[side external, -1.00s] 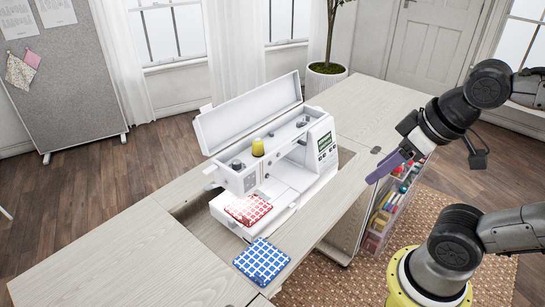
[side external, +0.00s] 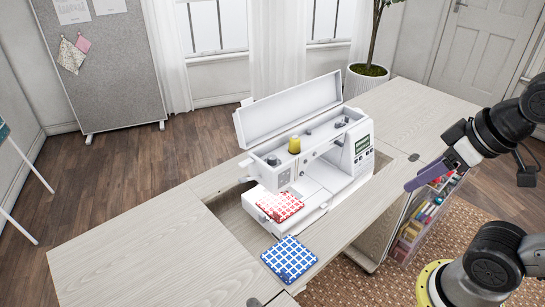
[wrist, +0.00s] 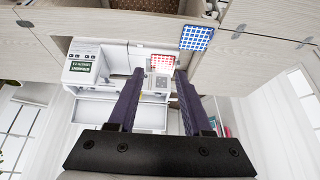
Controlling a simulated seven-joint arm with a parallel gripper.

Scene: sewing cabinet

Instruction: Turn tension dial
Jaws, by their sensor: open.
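The white sewing machine (side external: 312,165) sits in the cabinet opening with its top lid raised. Small grey knobs show on its top and front, beside a yellow thread spool (side external: 294,145); I cannot tell which one is the tension dial. In the wrist view the machine (wrist: 118,86) lies beyond the fingers, which hide part of it. My gripper (side external: 408,188) is to the right of the machine, apart from it, over the cabinet's front edge. In the wrist view my gripper (wrist: 158,75) is open, with two purple fingers spread and nothing between them.
A red checked cloth (side external: 280,206) lies on the machine's bed. A blue checked cloth (side external: 288,259) lies on the wooden cabinet top (side external: 155,262). A clear drawer unit (side external: 428,215) with colourful supplies stands below my gripper. The cabinet top at left is clear.

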